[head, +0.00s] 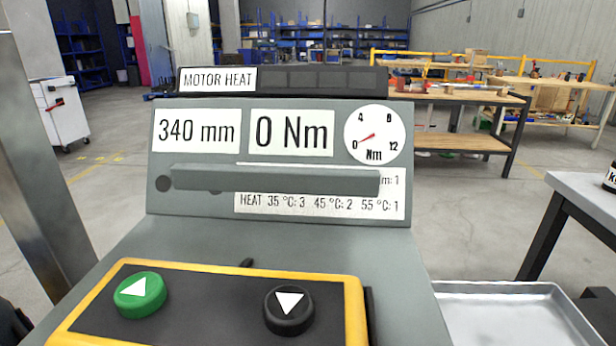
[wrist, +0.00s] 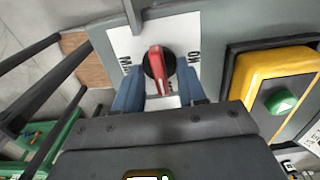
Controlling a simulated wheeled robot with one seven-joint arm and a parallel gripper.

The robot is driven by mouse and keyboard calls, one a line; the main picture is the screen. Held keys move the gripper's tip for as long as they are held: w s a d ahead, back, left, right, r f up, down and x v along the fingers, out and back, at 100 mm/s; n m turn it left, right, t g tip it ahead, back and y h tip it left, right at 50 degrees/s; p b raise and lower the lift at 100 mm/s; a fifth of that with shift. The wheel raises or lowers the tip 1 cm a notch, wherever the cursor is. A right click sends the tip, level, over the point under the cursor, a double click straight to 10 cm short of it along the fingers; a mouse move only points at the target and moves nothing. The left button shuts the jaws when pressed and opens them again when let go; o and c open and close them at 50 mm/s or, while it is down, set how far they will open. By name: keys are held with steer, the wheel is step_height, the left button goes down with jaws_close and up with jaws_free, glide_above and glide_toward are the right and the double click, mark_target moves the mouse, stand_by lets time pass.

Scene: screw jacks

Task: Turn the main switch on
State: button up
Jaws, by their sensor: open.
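The main switch (wrist: 156,64) shows in the wrist view as a red handle on a round black base. It sits on a white label (wrist: 185,40) with partly hidden lettering on the left and "ON" on the right. The handle lies nearly up and down in the picture, between the two sides of lettering. My gripper (wrist: 160,90) is open, with one blue finger on each side of the handle's lower end. Whether either finger touches the handle I cannot tell. The switch and my gripper do not show in the head view.
A grey console (head: 280,118) reads "MOTOR HEAT", "340 mm" and "0 Nm". A grey bar (head: 275,181) crosses its lower panel. A yellow-edged button box (head: 215,268) has a green up button (head: 139,295) and a black down button (head: 290,310). A metal tray (head: 515,315) lies right.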

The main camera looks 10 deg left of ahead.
steer(key=shift+c, duration=0.2)
jaws_close()
steer(key=shift+f+n+b, duration=0.1)
steer(key=shift+n+b, duration=0.2)
steer(key=shift+n, duration=0.1)
steer(key=n+b, duration=0.1)
steer(key=n, duration=0.1)
steer(key=shift+n+b, duration=0.35)
steer(key=shift+n, duration=0.05)
steer(key=n+b, duration=0.1)
steer(key=n, duration=0.4)
steer(key=shift+b, duration=0.35)
steer(key=n, duration=0.4)
steer(key=shift+n+b, duration=0.35)
steer(key=shift+n, duration=2.35)
